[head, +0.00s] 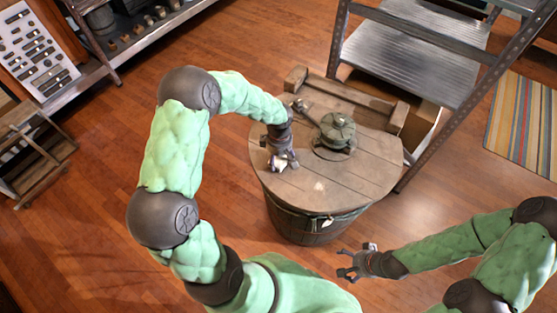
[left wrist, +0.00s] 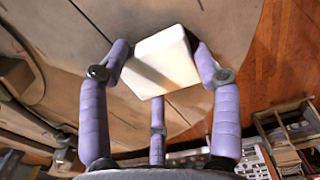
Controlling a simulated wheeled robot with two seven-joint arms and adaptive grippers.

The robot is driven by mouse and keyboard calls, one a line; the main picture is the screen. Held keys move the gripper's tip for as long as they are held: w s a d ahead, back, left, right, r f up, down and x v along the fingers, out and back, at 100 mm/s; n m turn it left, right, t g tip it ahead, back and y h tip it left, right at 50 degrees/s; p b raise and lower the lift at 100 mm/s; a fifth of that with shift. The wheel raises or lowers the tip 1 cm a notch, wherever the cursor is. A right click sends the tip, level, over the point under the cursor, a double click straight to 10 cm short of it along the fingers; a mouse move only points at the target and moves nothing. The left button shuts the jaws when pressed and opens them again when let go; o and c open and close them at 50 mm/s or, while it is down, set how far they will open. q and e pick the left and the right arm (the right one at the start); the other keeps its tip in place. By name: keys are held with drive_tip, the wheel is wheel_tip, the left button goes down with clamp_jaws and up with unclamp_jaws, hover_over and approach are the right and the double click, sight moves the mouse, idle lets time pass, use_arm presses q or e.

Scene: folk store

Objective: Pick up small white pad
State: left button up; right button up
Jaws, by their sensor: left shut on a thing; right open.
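The small white pad (left wrist: 160,62) shows in the left wrist view as a pale block with rounded edges, between the fingers of my left gripper (left wrist: 160,80). The gripper is shut on it, with two fingers at its sides and a third below it in the picture. In the head view my left gripper (head: 281,164) is over the left part of the round wooden barrel top (head: 350,185), and only a bit of the pad (head: 277,163) shows there. My right gripper (head: 350,265) is open and empty, in front of the barrel and to its lower right.
A dark metal fitting (head: 337,132) stands on the barrel top, with a wooden beam (head: 345,95) behind it. A metal step ladder (head: 410,60) stands at the back right. A striped rug (head: 525,125) lies at the right.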

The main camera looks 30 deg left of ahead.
sight(280, 160)
use_arm(q)
drive_tip(key=shift+r, duration=0.65)
wheel_tip(280, 160, up, 3)
drive_tip(key=shift+s+d+f+p, duration=0.1)
drive_tip(key=shift+d+f+p, duration=0.1)
drive_tip(key=shift+p, duration=0.55)
drive_tip(key=s+d+r+p, duration=0.4)
drive_tip(key=s+d+r, duration=0.5)
drive_tip(key=s, duration=0.1)
drive_tip(key=shift+c, duration=0.4)
